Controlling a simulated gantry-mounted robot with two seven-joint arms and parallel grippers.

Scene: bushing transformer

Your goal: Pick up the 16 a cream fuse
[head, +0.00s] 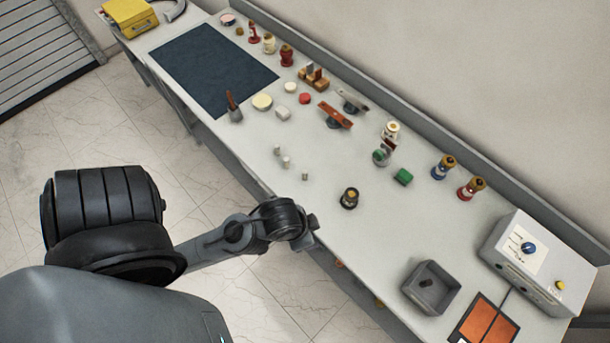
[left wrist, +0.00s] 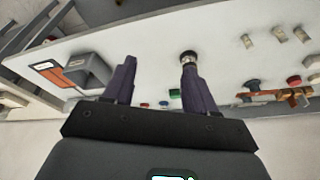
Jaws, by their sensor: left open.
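Several small pale cylinders stand near the bench's front edge: one (head: 277,150), a second (head: 285,162) and a third (head: 305,176). I cannot tell which is the 16 A cream fuse; no marking is legible. Similar pale cylinders (left wrist: 247,41) show at the upper right in the left wrist view. My left gripper (head: 312,226) is at the front edge, nearer the viewer than the cylinders and apart from them. In the left wrist view its two fingers (left wrist: 156,68) are spread with nothing between them. My right gripper is not in view.
A black-ringed part (head: 349,198) stands just right of my left gripper. A grey open box (head: 432,287) and a control box (head: 535,262) stand at the right. Bushings, a green block (head: 403,177) and copper parts line the back. A dark mat (head: 212,65) lies at the left.

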